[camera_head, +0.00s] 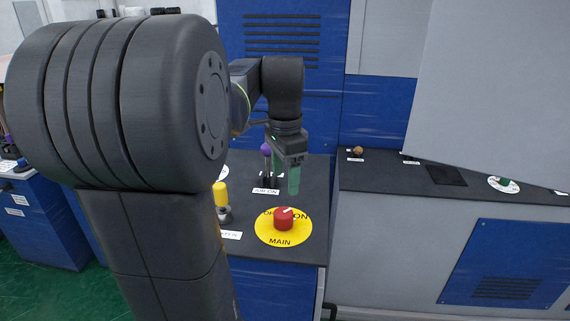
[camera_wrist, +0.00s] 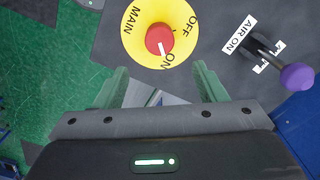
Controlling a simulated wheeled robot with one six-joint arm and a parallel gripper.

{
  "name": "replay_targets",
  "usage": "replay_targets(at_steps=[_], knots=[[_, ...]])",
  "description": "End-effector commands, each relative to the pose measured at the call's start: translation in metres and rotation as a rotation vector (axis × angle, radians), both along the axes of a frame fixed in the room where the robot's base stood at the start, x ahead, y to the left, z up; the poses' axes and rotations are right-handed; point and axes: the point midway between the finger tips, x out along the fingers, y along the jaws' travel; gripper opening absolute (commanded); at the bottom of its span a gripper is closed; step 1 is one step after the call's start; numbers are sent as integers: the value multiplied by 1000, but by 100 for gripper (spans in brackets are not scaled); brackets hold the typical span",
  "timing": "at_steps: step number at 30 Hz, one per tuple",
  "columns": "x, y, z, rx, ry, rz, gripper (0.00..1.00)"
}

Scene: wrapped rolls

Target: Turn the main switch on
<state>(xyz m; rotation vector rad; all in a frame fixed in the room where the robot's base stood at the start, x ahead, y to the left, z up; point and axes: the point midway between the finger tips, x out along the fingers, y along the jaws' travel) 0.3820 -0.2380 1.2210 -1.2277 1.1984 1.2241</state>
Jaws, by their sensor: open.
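The main switch is a red round knob (camera_head: 284,219) on a yellow disc (camera_head: 280,241) lettered OFF, ON and MAIN, on the dark panel top. In the wrist view the red knob (camera_wrist: 159,39) sits on the yellow disc (camera_wrist: 133,45), ahead of my fingers. My gripper (camera_head: 287,181) is above the panel, just behind the knob in the head view. In the wrist view its green fingers (camera_wrist: 160,82) are apart with nothing between them. They appear clear of the knob.
A lever with a purple ball (camera_wrist: 297,77) stands beside the AIR ON label (camera_wrist: 241,34). A yellow-topped lever (camera_head: 221,195) is left of the disc. A blue cabinet (camera_head: 283,60) rises behind. Another grey-topped console (camera_head: 380,182) stands to the right across a gap.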

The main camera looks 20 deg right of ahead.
Motion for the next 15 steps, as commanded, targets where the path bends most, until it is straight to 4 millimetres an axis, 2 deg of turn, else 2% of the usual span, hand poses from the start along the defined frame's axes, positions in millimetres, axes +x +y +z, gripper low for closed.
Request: replay_targets(at_steps=[3,6,15], knots=[[0,0,17,-1,-2,0,65],[0,0,25,0,0,0,65],[0,0,29,0,0,0,65]])
